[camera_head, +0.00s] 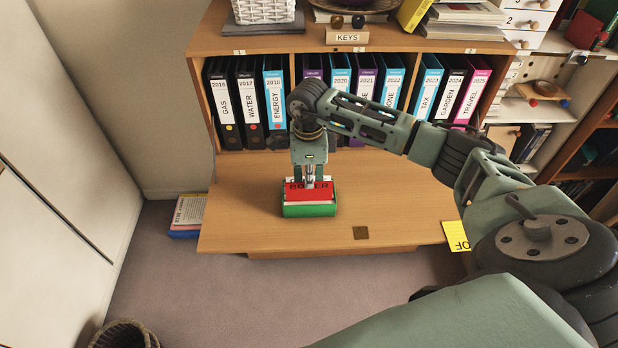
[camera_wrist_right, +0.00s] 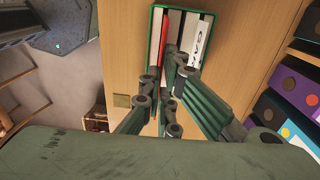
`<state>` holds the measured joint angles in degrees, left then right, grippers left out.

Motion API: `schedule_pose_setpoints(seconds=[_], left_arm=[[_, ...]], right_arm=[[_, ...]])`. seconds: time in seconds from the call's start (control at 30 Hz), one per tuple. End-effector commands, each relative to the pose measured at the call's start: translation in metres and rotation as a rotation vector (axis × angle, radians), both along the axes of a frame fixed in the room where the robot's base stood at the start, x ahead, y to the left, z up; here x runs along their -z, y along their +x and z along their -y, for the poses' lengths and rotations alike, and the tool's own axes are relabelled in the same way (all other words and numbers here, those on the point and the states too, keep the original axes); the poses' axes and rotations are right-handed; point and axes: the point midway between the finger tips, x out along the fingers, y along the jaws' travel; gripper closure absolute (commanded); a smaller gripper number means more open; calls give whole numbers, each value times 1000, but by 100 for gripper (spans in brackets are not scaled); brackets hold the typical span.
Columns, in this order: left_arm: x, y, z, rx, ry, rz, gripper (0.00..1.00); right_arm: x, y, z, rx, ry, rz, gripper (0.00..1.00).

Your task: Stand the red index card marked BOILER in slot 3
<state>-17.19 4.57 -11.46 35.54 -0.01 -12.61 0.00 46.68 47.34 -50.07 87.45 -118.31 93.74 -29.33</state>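The red card (camera_head: 308,193) stands upright at the green box (camera_head: 309,210) on the fold-down desk surface, its lower edge hidden by the box's front wall. Its black lettering is partly covered by a finger; "BO" and "ER" show. My right gripper (camera_head: 309,181) reaches down from above with its fingers on the card's upper part. In the wrist view the red card (camera_wrist_right: 172,40) lies between the fingertips (camera_wrist_right: 168,66), and the green box (camera_wrist_right: 153,22) holds white cards or dividers beside it. No slot numbers are readable on the box. My left gripper is not in view.
Binders (camera_head: 247,100) fill the compartments behind, under small tags too small to read surely. A yellow card (camera_head: 456,236) lies at the desk's right edge. A brass plate (camera_head: 361,232) sits near the front edge. The desk (camera_head: 240,215) is clear left of the box.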

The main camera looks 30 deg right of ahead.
Motion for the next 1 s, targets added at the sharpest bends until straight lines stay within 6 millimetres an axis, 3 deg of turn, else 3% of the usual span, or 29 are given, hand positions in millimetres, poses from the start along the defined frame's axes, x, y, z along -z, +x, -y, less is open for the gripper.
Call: schedule_pose_setpoints(seconds=[1.0], left_arm=[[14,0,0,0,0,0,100]], right_arm=[[16,0,0,0,0,0,100]])
